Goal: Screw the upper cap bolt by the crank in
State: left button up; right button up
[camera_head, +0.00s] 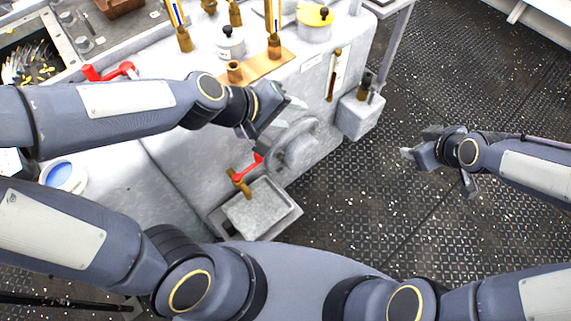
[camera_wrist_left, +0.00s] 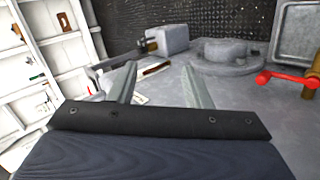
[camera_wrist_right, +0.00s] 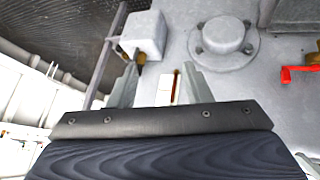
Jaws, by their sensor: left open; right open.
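The round grey cap (camera_head: 297,147) sits on the side of the grey machine housing, partly hidden by my left gripper. It also shows in the left wrist view (camera_wrist_left: 222,52) and the right wrist view (camera_wrist_right: 222,36), where small bolt spots sit around its flange. I cannot tell which bolt is the upper one or how far it is screwed in. The red crank (camera_head: 248,170) is on a brass fitting beside the cap; it also shows in the left wrist view (camera_wrist_left: 290,78). My left gripper (camera_head: 268,122) is open and empty above the cap. My right gripper (camera_head: 437,172) is open and empty, off to the right over the deck.
A grey box (camera_head: 358,116) juts from the housing's right end. Brass fittings and a yellow-topped pot (camera_head: 314,20) stand on top. A grey tray (camera_head: 258,210) lies below the crank. Another red lever (camera_head: 108,72) is at the upper left. The deck (camera_head: 450,85) at right is open.

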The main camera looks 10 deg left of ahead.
pick_arm(q)
jog(key=w+d+f+n+y+b, duration=0.25)
jog(key=w+d+f, duration=0.2)
jog(key=f, duration=0.55)
jog(key=n+t+y+b, duration=0.55)
jog(key=y+b, duration=0.25)
jog(key=y, duration=0.5)
send_near(282, 157)
jog(key=w, duration=0.1)
jog(key=shift+n+g, duration=0.3)
jog(key=shift+g, duration=0.05)
jog(key=b+x, duration=0.2)
jog(key=x, duration=0.4)
jog(key=shift+a, duration=0.15)
jog(key=shift+w+a+b, duration=0.35)
jog(key=shift+w, duration=0.15)
pick_arm(e)
jog(key=s+f+m, duration=0.2)
jog(key=s+m, duration=0.3)
jog(key=s, duration=0.4)
jog(key=s+a+f+m+g+y, duration=0.1)
jog(key=s+f+m, duration=0.2)
jog(key=s, duration=0.7)
jog(key=shift+f+m, duration=0.25)
jog(key=shift+m, duration=0.75)
